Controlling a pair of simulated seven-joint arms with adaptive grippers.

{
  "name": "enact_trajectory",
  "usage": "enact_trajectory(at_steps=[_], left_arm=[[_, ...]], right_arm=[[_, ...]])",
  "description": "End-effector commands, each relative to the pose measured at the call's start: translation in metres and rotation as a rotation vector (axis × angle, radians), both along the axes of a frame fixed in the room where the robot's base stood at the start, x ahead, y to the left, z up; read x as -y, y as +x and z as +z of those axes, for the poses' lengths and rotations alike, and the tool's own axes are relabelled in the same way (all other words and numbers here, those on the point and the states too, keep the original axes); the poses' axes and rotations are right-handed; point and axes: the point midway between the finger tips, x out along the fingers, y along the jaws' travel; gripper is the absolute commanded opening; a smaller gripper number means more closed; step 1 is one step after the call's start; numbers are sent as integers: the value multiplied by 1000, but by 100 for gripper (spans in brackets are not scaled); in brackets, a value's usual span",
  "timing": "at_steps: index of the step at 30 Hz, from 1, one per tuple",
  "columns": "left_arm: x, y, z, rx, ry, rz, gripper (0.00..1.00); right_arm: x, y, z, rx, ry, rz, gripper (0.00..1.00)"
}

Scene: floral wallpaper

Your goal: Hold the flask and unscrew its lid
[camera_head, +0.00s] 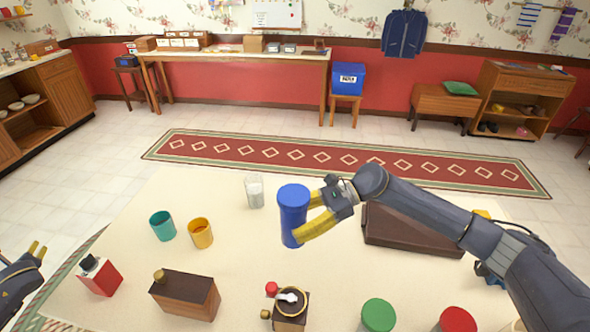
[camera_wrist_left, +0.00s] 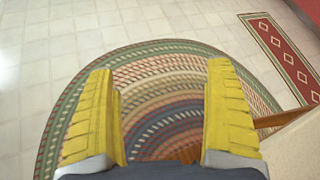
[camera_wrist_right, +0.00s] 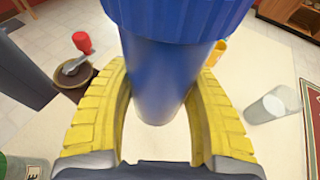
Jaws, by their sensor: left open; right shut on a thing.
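The blue flask (camera_head: 292,222) has a wider ridged blue lid (camera_head: 293,194) on top. It stands upright near the middle of the table in the head view, and I cannot tell whether its base touches the table. My right gripper (camera_head: 318,212) is shut on the flask's body, below the lid. In the right wrist view the flask (camera_wrist_right: 160,85) sits between the yellow fingers. My left gripper (camera_head: 36,252) is open and empty at the far left, off the table's edge. In the left wrist view its fingers (camera_wrist_left: 162,115) are wide apart above the floor.
A teal cup (camera_head: 162,226), an orange cup (camera_head: 201,234) and a glass of white stuff (camera_head: 254,192) stand left of the flask. A red box-like container (camera_head: 101,276), a wooden box (camera_head: 186,294), a grinder (camera_head: 290,308) and a green-lidded jar (camera_head: 378,315) stand nearer. A brown case (camera_head: 410,232) lies right.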

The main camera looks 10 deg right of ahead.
Motion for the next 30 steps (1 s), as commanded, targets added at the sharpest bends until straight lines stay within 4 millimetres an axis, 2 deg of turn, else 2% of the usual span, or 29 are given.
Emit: enact_trajectory(at_steps=[1,3,8,15,21,30], left_arm=[[10,19,13,28,-24,-12,87],[22,40,28,58,-55,-28,87],[51,87,68,124,-120,-71,87],[96,146,133,215,-209,-148,87],[134,188,195,287,-272,-223,87],[192,233,296,388,-348,-350,87]], right_arm=[[0,0,1,1,1,0,0],[0,0,1,1,1,0,0],[0,0,1,1,1,0,0],[0,0,1,1,1,0,0],[0,0,1,1,1,0,0],[0,0,1,1,1,0,0]])
